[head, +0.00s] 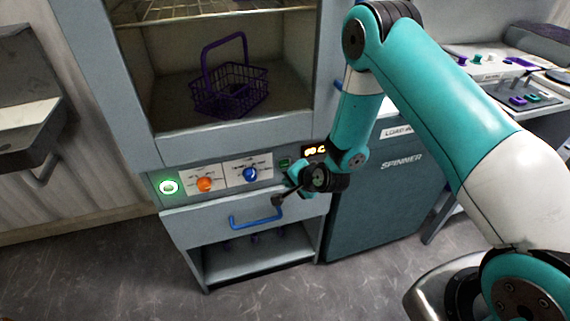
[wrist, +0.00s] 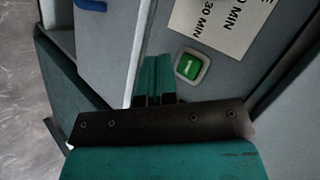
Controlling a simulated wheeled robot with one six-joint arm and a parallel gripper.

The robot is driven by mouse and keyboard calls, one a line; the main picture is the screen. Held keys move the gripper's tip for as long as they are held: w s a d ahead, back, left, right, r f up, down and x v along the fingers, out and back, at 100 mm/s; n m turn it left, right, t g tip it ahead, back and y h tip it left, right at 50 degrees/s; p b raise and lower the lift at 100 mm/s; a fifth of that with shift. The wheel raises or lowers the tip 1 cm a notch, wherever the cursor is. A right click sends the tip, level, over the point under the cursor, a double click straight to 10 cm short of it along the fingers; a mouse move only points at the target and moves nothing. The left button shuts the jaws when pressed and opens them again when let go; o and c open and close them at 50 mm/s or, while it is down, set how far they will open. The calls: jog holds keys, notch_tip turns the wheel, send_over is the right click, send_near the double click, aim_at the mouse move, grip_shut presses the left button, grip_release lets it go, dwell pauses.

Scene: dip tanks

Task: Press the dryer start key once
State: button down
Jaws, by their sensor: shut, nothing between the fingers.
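In the wrist view, a small square green key (wrist: 188,66) with a white mark and a pale frame sits on the grey dryer panel. My gripper (wrist: 155,62) is shut and empty, its teal fingertips just left of the key in that view. I cannot tell whether they touch the panel, but they are not over the key. In the head view, the green key (head: 284,162) shows small on the panel, right of the blue knob. My gripper (head: 290,178) is just below it there, partly hidden by my wrist.
A green-lit round button (head: 168,187), an orange knob (head: 205,184) and a blue knob (head: 250,174) line the panel. A lit display (head: 315,150) is partly covered by my arm. A blue handle (head: 256,220) juts out below. The spinner cabinet (head: 375,205) stands to the right.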

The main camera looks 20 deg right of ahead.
aim_at(284, 164)
jog(key=shift+w, duration=1.35)
jog(key=shift+w, duration=0.1)
dwell(1.0)
jog(key=shift+w+b, duration=0.3)
jog(key=shift+b, duration=0.05)
jog(key=shift+w, duration=0.45)
dwell(0.7)
jog(key=shift+s, duration=0.85)
